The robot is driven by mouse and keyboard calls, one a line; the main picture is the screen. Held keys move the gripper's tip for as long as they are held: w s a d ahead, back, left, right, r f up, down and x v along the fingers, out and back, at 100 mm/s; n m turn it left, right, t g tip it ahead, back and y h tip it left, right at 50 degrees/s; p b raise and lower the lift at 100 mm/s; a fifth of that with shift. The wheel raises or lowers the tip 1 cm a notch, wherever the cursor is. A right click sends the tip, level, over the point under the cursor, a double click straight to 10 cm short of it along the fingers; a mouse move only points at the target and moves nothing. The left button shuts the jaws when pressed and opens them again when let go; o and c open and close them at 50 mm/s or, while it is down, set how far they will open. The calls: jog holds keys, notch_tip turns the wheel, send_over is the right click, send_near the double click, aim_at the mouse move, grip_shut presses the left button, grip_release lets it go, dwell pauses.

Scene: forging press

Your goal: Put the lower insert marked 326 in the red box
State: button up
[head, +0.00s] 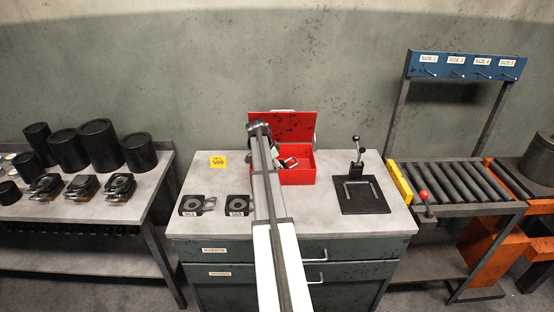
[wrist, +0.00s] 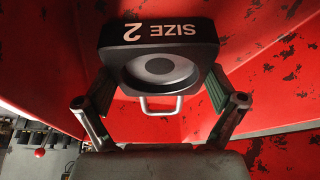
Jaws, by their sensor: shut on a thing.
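The red box (head: 298,178) stands open on the middle bench, its lid raised at the back. My gripper (head: 287,163) is at the box opening, partly hidden by my arm. In the wrist view my gripper (wrist: 160,92) is shut on a black insert (wrist: 158,32) with a round recess and white "SIZE 2" lettering, upside down in the picture. No 326 is legible on it. Red box walls (wrist: 262,75) surround it in that view; whether it touches the box floor cannot be told. A metal loop shows below the insert.
A black plate with a lever (head: 362,195) stands right of the box. The roller stand (head: 450,184) is farther right.

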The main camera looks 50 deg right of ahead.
jog(key=shift+w+d, duration=0.1)
jog(key=shift+d, duration=0.05)
jog(key=o, duration=1.5)
jog(key=shift+f, duration=0.15)
jog(key=shift+c, duration=0.2)
jog(key=b+v, duration=0.3)
jog(key=v, duration=0.9)
jog(key=shift+a, duration=0.2)
